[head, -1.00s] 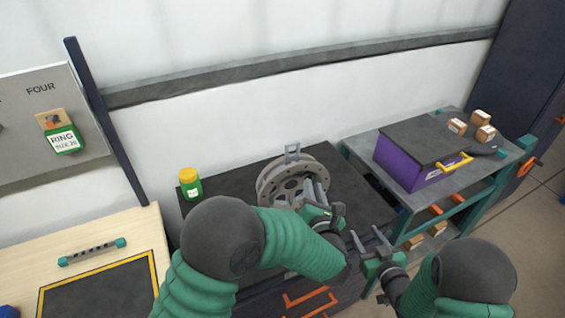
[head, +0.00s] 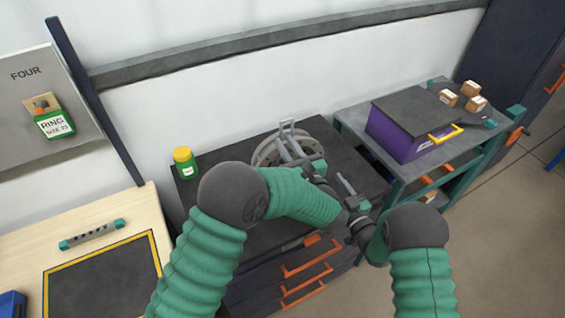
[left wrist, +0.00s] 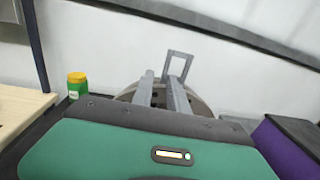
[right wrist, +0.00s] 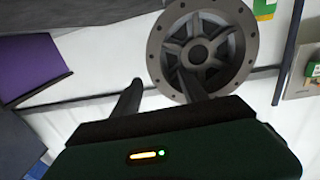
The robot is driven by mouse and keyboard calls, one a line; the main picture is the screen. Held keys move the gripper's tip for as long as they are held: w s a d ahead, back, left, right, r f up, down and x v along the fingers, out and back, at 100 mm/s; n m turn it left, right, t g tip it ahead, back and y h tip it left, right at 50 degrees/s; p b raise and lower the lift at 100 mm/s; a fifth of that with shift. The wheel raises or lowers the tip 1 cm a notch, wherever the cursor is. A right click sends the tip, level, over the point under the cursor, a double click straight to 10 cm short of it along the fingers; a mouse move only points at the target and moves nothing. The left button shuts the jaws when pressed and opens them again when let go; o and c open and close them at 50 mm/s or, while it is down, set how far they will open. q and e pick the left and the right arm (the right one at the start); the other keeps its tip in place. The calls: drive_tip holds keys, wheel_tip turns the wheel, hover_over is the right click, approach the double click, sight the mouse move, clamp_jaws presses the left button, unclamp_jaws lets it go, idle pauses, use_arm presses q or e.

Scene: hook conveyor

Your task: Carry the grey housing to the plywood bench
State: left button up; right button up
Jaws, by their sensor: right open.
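The grey housing (head: 262,154), a round flanged part with an upright loop handle (head: 287,128), stands on the dark cabinet top, partly hidden by my left arm. My left gripper (head: 293,145) is over the housing; in the left wrist view its two fingers (left wrist: 161,80) are apart, with the loop handle just beyond the tips. I cannot tell whether they touch it. My right gripper (head: 345,183) is open to the right of the housing; the right wrist view shows the spoked face of the housing (right wrist: 168,50) beyond its fingers. The plywood bench (head: 25,235) is at the left.
A yellow-lidded green jar (head: 185,163) stands on the cabinet left of the housing. The bench has a yellow-edged dark mat (head: 100,285), a grey bar with teal ends (head: 92,234) and a blue bin (head: 12,305). A purple box (head: 395,135) sits on the cart at right.

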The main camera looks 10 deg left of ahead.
sight(281, 130)
use_arm(q)
drive_tip(key=x, duration=0.3)
drive_tip(key=d+x, duration=0.1)
drive_tip(key=x, duration=0.1)
drive_tip(key=shift+w+a+r, duration=0.15)
drive_tip(key=shift+w+a, duration=0.05)
drive_tip(key=shift+w, duration=0.5)
drive_tip(key=x, duration=0.3)
drive_tip(key=shift+s+a, duration=0.1)
drive_tip(key=shift+a, duration=0.5)
use_arm(e)
drive_tip(key=x, duration=0.9)
drive_tip(key=shift+w, duration=0.3)
use_arm(q)
drive_tip(key=shift+d, duration=0.15)
drive_tip(key=shift+c, duration=0.5)
use_arm(e)
drive_tip(key=shift+d, duration=0.1)
drive_tip(key=shift+c, duration=0.4)
use_arm(q)
drive_tip(key=shift+d, duration=0.3)
clamp_jaws()
use_arm(e)
drive_tip(key=shift+d, duration=0.25)
drive_tip(key=c, duration=0.5)
clamp_jaws()
use_arm(q)
drive_tip(key=shift+a, duration=0.1)
use_arm(e)
drive_tip(key=shift+s, duration=0.1)
